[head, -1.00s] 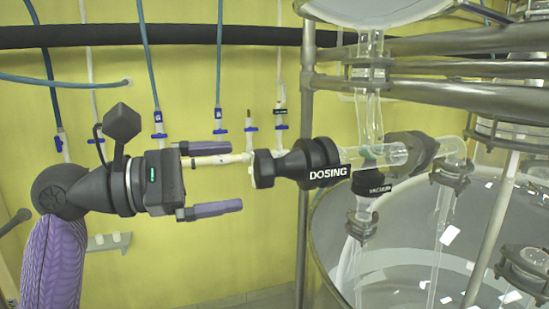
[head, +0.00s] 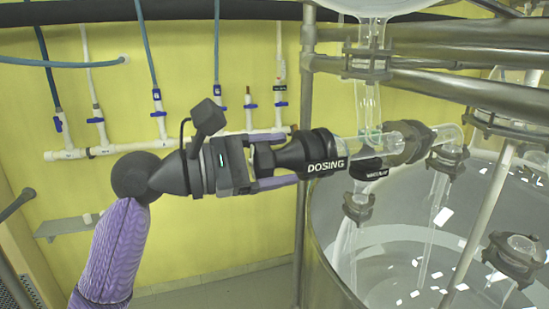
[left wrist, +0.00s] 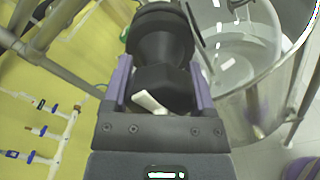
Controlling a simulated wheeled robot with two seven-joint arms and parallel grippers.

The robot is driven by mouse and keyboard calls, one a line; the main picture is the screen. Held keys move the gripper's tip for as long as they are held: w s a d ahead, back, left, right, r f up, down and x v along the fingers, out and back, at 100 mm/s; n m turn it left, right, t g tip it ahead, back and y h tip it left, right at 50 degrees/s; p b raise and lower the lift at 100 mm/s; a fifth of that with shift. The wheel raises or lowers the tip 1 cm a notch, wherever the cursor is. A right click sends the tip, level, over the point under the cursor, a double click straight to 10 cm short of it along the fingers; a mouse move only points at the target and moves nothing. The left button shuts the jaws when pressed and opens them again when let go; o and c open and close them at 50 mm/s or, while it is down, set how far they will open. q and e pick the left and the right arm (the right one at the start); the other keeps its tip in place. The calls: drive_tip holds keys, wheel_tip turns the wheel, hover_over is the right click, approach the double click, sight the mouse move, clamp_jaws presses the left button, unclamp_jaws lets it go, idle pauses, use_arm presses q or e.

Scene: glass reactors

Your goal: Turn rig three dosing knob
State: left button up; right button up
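The black dosing knob (head: 264,158) sits at the left end of a black valve body labelled DOSING (head: 325,166). The valve is on a horizontal glass pipe. My left gripper (head: 275,161) has its purple fingers around the knob, one above and one below in the head view. In the left wrist view the knob (left wrist: 165,88) fills the space between the fingers, which look shut on its sides. The fingers partly hide the knob's edges. My right gripper is not in view.
A steel post (head: 303,220) stands just behind the valve. Steel rails (head: 440,48) run above it, and a large glass vessel (head: 400,230) is below right. White pipes with blue-handled taps (head: 158,110) line the yellow wall. The floor at lower left is clear.

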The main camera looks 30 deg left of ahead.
use_arm(q)
drive_tip(key=shift+c, duration=1.4)
drive_tip(key=shift+m, duration=0.3)
